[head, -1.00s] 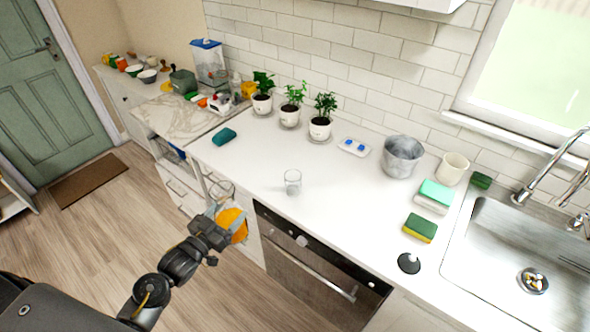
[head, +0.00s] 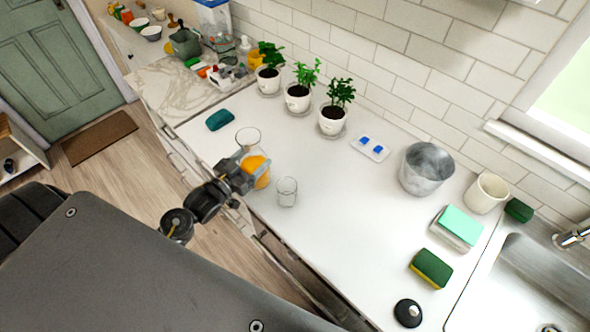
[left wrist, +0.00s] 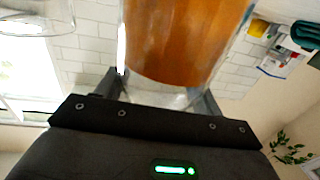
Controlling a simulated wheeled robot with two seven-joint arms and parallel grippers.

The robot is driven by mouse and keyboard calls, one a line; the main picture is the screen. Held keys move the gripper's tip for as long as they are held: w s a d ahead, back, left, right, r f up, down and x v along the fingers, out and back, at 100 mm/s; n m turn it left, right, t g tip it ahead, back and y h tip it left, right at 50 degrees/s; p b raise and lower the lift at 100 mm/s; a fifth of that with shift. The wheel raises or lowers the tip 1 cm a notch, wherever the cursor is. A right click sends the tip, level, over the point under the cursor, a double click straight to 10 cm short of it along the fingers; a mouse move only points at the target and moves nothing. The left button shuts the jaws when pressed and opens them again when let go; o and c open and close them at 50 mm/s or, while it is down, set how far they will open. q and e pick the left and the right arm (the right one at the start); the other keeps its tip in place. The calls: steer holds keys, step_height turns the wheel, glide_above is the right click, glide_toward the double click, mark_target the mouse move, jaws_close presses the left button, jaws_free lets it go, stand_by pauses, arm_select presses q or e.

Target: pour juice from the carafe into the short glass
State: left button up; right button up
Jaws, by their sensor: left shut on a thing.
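The carafe (head: 259,168) is clear glass with orange juice in its lower part. My left gripper (head: 243,172) is shut on it from the left, near the counter's front edge. In the left wrist view the carafe's juice (left wrist: 185,40) fills the space between the fingers. The short glass (head: 287,192) is clear, looks empty and stands upright on the counter, just right of the carafe. A clear glass rim (left wrist: 35,15) shows at the upper left of the left wrist view. The carafe looks close to upright. My right gripper is not in view.
Potted plants (head: 299,95) stand along the wall behind. A teal sponge-like item (head: 220,119) lies behind the carafe. A metal bucket (head: 426,168), beige cup (head: 486,194) and sponges (head: 431,268) are to the right, before the sink (head: 512,285). The counter middle (head: 340,215) is clear.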

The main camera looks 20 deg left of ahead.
arm_select(q)
steer(key=shift+w+r, duration=0.1)
steer(key=shift+w, duration=0.45)
steer(key=shift+s+r, duration=0.15)
steer(key=shift+s, duration=0.15)
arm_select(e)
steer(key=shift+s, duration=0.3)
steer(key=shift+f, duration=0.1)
